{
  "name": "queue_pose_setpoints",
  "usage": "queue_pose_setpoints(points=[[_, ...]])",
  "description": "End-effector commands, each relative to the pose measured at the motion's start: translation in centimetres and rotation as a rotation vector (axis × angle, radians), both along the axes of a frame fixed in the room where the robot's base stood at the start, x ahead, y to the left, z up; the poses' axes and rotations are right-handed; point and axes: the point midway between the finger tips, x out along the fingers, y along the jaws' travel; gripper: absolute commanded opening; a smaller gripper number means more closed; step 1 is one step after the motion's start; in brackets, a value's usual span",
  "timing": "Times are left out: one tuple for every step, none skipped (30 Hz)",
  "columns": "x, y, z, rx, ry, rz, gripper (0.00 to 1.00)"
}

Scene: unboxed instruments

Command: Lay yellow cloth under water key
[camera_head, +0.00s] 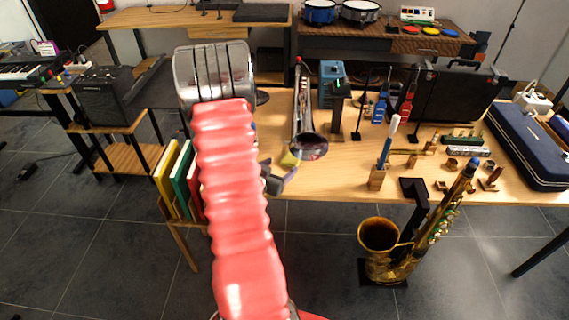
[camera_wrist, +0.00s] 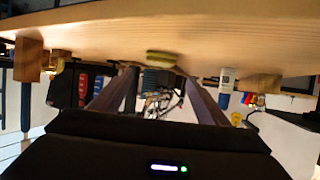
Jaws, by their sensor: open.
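A trumpet (camera_head: 299,108) stands on the table with its dark, wide bell toward the front edge. Its water key is too small to make out. The yellow cloth (camera_head: 289,160) is a small folded piece close beside the bell, near the table's front edge. In the wrist view the cloth (camera_wrist: 160,57) shows as a yellow, dark-striped bundle on the wood, ahead of and between my fingers. My gripper (camera_head: 281,178) is open and empty, just short of the cloth at the table edge. My red arm hides the table's left part.
A saxophone (camera_head: 390,258) stands on the floor before the table. Books (camera_head: 175,178) are at the left. A black case (camera_head: 455,97) and a blue case (camera_head: 525,140) fill the right side.

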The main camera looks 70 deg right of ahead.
Motion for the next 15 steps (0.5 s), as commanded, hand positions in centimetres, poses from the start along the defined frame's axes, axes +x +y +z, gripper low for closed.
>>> queue_pose_setpoints(points=[[0.2,0.6,0.3,-0.001,-0.001,0.002,0.69],[0.2,0.9,0.4,-0.001,0.0,0.001,0.69],[0.3,1.2,0.5,0.0,0.0,0.001,0.69],[0.3,1.4,0.6,0.0,0.0,0.001,0.69],[0.3,1.6,0.7,0.0,-0.001,0.001,0.69],[0.4,1.7,0.8,-0.001,-0.001,0.001,0.69],[0.4,1.8,0.8,-0.001,-0.001,0.001,0.69],[0.4,1.8,0.8,0.0,-0.001,0.001,0.69],[0.4,1.9,0.8,0.0,-0.001,0.0,0.69],[0.4,1.9,0.8,0.0,-0.001,0.0,0.69],[0.4,1.9,0.8,0.0,-0.001,0.0,0.69],[0.4,1.8,0.8,0.0,-0.001,0.0,0.69],[0.4,1.8,0.8,0.0,-0.001,0.0,0.69],[0.4,1.8,0.8,0.0,-0.001,0.0,0.69],[0.4,1.8,0.8,0.0,-0.001,0.0,0.69]])
